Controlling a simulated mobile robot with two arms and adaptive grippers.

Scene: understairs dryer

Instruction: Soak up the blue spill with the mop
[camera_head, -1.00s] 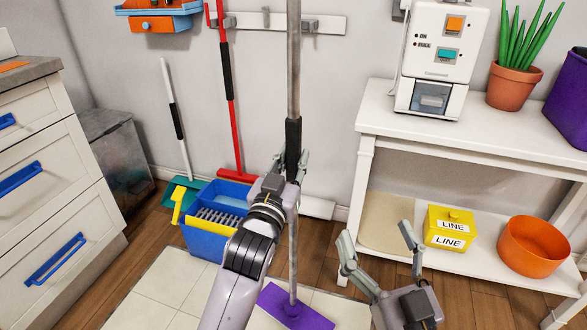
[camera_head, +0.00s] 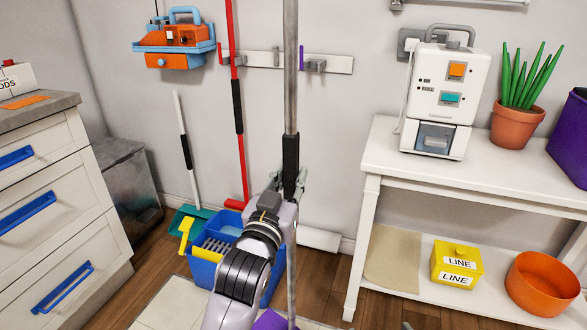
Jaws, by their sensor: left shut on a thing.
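My left gripper (camera_head: 284,190) is shut on the mop (camera_head: 291,75), around the black grip of its grey pole. The mop stands nearly upright in front of me. Its purple head (camera_head: 270,320) is cut by the bottom edge of the view, over the pale tiles. No blue spill can be made out. My right gripper shows only a tiny tip (camera_head: 407,326) at the bottom edge, so its jaws are out of view.
A blue bucket (camera_head: 276,276) with a yellow handle stands behind my left arm. A red broom (camera_head: 238,120) and a teal dustpan (camera_head: 190,218) are by the wall. White drawers (camera_head: 60,215) stand left, a white shelf table (camera_head: 480,175) right. Pale tiles (camera_head: 160,318) lie in front.

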